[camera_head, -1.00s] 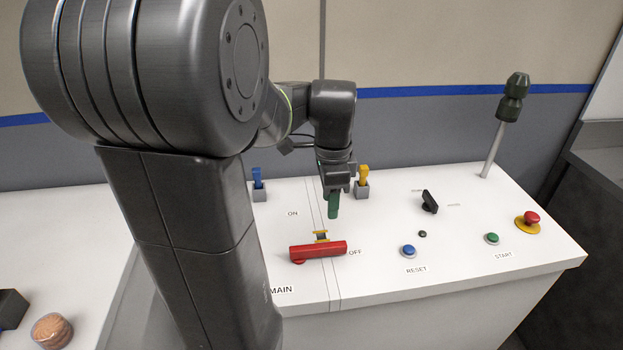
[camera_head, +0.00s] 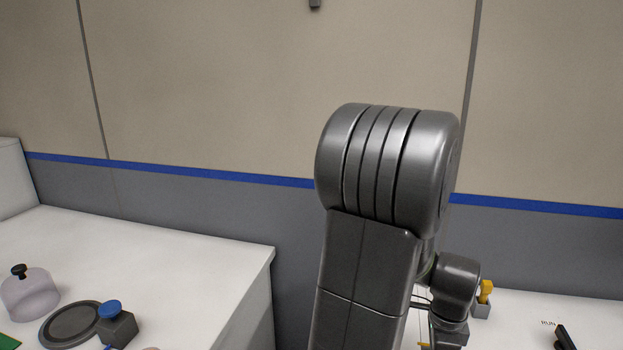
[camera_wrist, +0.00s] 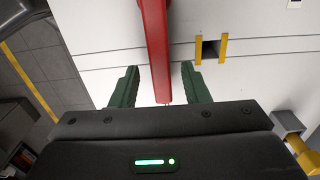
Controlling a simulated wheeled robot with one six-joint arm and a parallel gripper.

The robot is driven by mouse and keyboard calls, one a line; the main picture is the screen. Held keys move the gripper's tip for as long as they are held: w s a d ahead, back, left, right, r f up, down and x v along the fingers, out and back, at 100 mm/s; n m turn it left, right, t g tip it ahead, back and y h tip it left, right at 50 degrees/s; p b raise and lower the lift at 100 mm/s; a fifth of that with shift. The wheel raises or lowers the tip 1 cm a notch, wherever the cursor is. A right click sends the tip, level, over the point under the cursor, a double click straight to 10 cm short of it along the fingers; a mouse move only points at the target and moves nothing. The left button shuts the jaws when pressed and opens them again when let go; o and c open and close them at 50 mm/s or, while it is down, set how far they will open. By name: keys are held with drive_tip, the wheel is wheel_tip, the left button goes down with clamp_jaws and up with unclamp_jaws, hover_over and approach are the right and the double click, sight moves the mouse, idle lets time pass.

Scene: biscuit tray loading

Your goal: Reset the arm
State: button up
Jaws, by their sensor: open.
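In the wrist view my gripper (camera_wrist: 159,68) is open, with one green finger on each side of a red lever handle (camera_wrist: 157,40). The handle runs from the top edge down between the fingers, with a gap on both sides. Whether the fingers are level with it or above it I cannot tell. A dark slot with yellow strips (camera_wrist: 210,48) lies in the white panel (camera_wrist: 100,45) to the right of the handle. In the head view my arm stands right of centre; my gripper and the red lever are out of sight there.
A yellow switch (camera_head: 486,291) and a black knob (camera_head: 564,337) show on the panel at the lower right. On the left worktop (camera_head: 190,262) are a clear dome (camera_head: 28,294), a dark round plate (camera_head: 60,327) and a blue-topped block (camera_head: 117,325). Its middle is bare.

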drive_tip(key=shift+f, duration=0.6)
drive_tip(key=shift+r, duration=0.1)
wheel_tip(320, 180, up, 13)
wheel_tip(320, 180, down, 14)
drive_tip(key=shift+r, duration=0.25)
drive_tip(key=shift+w+r+n, duration=0.15)
drive_tip(key=shift+w+n, duration=0.1)
drive_tip(key=shift+n, duration=0.05)
drive_tip(key=shift+w+n, duration=0.35)
drive_tip(key=shift+n, duration=0.35)
